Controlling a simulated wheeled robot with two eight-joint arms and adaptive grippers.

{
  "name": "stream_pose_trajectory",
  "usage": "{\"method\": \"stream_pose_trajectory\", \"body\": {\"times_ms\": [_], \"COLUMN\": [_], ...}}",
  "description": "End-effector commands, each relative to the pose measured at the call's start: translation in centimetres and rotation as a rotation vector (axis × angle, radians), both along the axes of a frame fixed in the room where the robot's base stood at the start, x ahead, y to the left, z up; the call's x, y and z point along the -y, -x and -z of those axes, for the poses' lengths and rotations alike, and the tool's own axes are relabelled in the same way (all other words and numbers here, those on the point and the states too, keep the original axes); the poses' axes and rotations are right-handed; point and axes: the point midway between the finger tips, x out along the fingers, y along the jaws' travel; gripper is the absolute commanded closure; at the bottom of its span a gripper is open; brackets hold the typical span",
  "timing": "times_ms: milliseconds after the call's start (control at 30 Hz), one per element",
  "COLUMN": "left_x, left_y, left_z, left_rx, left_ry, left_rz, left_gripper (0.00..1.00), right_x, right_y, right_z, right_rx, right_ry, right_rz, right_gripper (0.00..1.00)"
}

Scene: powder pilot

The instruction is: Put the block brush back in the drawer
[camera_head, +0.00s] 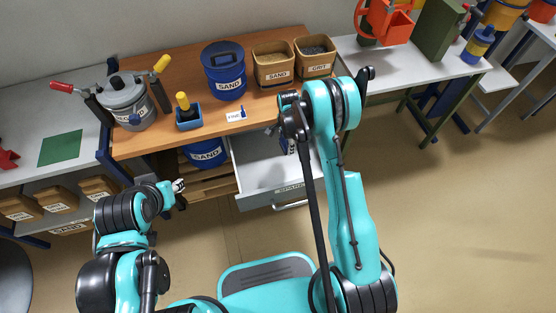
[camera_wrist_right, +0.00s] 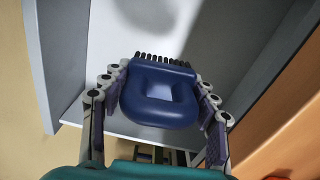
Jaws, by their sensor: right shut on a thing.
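The block brush (camera_wrist_right: 160,97) has a blue body with a recessed grip and a row of black bristles. In the right wrist view it sits between the fingers of my right gripper, which is shut on it. The pale grey drawer (camera_head: 262,168) is pulled out under the wooden worktop, with a bar handle at its front. In the head view my right gripper (camera_head: 288,142) is over the drawer, largely hidden by my arm. A dark shadow falls on the drawer floor (camera_wrist_right: 220,45). My left gripper (camera_head: 179,186) is left of the drawer; its fingers are too small to read.
The worktop (camera_head: 205,142) edge borders the drawer's back. On it stand a blue sand drum (camera_head: 223,72), sand and grit boxes (camera_head: 273,66), a blue holder with a yellow-handled tool (camera_head: 187,113) and a grey pot (camera_head: 130,100). Another sand drum (camera_head: 206,154) sits below.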

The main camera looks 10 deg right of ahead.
Motion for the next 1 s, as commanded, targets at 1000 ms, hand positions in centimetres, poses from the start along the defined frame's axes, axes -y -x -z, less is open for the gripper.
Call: {"method": "stream_pose_trajectory", "body": {"times_ms": [1000], "left_x": [0.0], "left_y": [0.0], "left_z": [4.2], "left_rx": [0.0], "left_ry": [0.0], "left_rz": [0.0], "left_gripper": [0.64], "right_x": [0.2], "right_y": [-0.3], "right_z": [12.2], "right_rx": [0.0], "right_ry": [0.0], "right_rz": [0.109], "right_gripper": [0.93]}}
